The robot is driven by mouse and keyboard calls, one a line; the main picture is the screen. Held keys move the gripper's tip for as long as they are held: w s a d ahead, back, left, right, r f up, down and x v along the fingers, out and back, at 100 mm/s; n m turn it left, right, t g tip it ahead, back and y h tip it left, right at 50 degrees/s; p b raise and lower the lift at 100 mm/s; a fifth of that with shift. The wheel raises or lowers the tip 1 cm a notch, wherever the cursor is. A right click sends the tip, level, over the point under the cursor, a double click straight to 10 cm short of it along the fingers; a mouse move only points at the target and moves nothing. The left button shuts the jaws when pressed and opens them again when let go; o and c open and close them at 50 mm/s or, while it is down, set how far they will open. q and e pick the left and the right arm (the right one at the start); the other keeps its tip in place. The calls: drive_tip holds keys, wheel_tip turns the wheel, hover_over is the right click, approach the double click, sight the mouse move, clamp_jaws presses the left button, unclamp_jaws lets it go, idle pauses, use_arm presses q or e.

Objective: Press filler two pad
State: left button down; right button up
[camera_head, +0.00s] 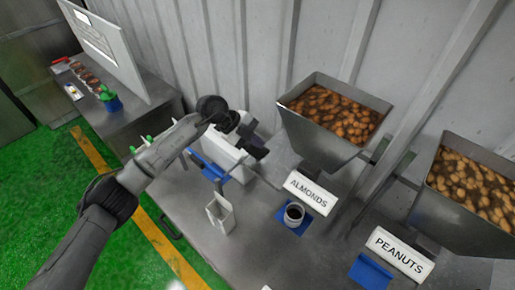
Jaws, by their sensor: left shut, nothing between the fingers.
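A hopper of nuts labelled ALMONDS (306,193) stands at the middle right, and a dark round cup (294,213) sits on a blue pad (282,222) in front of it. A second hopper, labelled PEANUTS (400,253), is at the right with an empty blue pad (371,271) in front. I cannot tell which one is filler two. My left gripper (257,151) is shut and empty, up and left of the almonds label and apart from both pads. My right gripper is not in view.
A white box (222,150) with blue parts is behind my left arm. An open white container (221,214) stands on the grey table (250,260). A side counter at the left holds a white panel (108,45) and small items. A corrugated wall rises behind.

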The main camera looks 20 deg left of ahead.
sight(256, 150)
use_arm(q)
drive_tip(key=shift+r+p, duration=2.2)
drive_tip(key=shift+r, duration=0.35)
